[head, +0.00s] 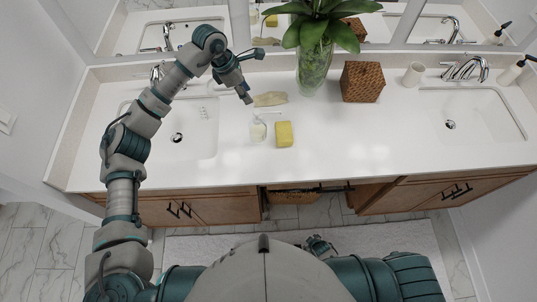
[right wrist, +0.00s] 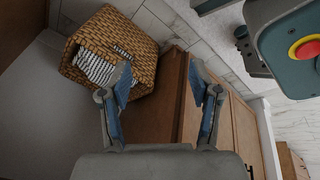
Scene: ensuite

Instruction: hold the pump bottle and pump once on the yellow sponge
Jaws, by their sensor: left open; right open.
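The pump bottle (head: 257,130), small and clear, stands upright on the white counter just left of the yellow sponge (head: 284,133). The sponge lies flat and apart from it. My left gripper (head: 248,98) hangs just above and behind the bottle, empty and open, not visibly touching it. My right gripper (right wrist: 164,95) is open and empty in the right wrist view, low by the wooden cabinet. In the head view only a bit of it (head: 318,245) shows below the counter's front edge.
A beige cloth-like item (head: 270,99) lies behind the bottle. A glass vase (head: 313,70) with a plant and a woven box (head: 362,82) stand farther right. Sinks flank the counter. A wicker basket (right wrist: 112,50) is near my right gripper. The counter's front middle is clear.

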